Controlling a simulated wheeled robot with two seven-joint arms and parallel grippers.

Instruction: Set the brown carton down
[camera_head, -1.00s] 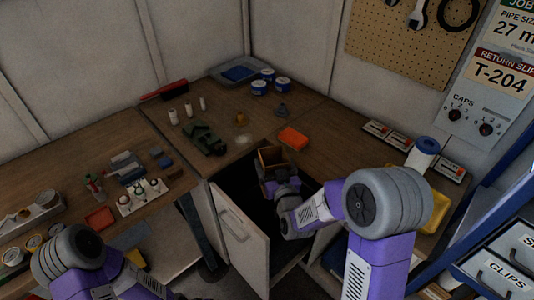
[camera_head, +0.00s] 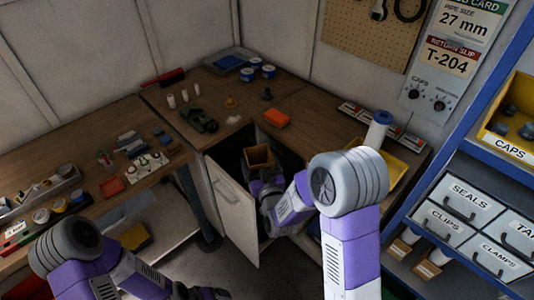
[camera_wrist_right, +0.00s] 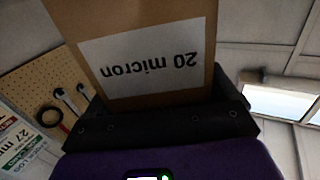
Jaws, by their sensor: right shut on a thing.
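The brown carton (camera_head: 259,157) is held at the opening of the open cabinet under the bench. In the right wrist view the carton (camera_wrist_right: 135,20) fills the upper middle, with a white label reading "20 micron" upside down. My right gripper (camera_head: 262,176) is shut on the carton; its dark jaw (camera_wrist_right: 160,125) crosses below the label in the wrist view. The carton's underside and what is under it are hidden in the head view.
The open cabinet door (camera_head: 234,212) stands left of my right gripper. An orange box (camera_head: 276,118) lies on the bench above the cabinet. A white-and-blue roll (camera_head: 378,129) stands at the right. A drawer rack (camera_head: 470,205) is farther right.

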